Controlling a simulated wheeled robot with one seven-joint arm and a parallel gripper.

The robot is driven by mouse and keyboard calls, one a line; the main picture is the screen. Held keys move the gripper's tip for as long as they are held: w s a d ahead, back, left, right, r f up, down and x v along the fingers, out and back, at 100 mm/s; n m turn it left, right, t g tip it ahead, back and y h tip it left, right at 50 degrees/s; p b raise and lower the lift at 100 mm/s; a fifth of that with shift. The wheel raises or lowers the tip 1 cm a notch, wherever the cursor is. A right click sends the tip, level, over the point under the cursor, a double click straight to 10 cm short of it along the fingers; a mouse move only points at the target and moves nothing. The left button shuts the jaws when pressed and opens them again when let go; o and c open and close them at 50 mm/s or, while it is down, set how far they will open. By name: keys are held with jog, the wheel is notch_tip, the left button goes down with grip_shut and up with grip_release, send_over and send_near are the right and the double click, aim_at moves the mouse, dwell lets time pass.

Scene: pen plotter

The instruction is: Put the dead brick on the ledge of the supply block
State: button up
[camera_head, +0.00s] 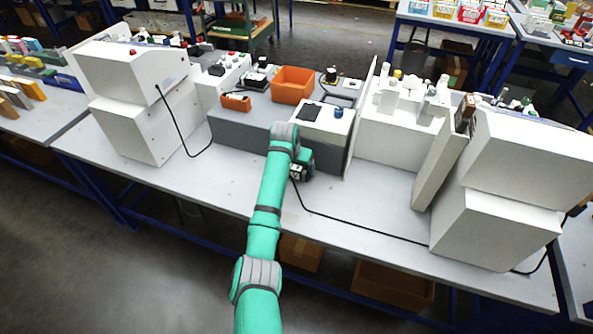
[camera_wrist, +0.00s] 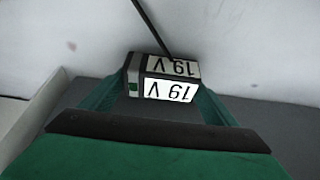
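A dark brick with white "19 V" labels (camera_wrist: 170,90) and a small green patch at one end sits between the teal fingers of my gripper (camera_wrist: 162,95) in the wrist view. The fingers meet it on both sides, so my gripper looks shut on it. A black cord runs from the brick. In the head view my gripper (camera_head: 298,162) is at the front of a grey block (camera_head: 240,135), with the brick (camera_head: 298,173) low beside it. I cannot tell which part is the supply block's ledge, or whether this brick is the dead one.
A white machine (camera_head: 130,90) stands at left and another (camera_head: 500,190) at right. The cord (camera_head: 350,226) crosses the table to the right machine. An orange bin (camera_head: 292,82) and a small orange box (camera_head: 236,103) sit on the grey block. The front table strip is mostly clear.

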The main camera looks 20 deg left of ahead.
jog(key=shift+c, duration=0.6)
jog(key=shift+r, duration=0.15)
jog(key=shift+r, duration=0.6)
jog(key=s+r, duration=1.1)
jog(key=s, duration=0.3)
jog(key=shift+a+r, duration=0.25)
jog(key=shift+a, duration=0.05)
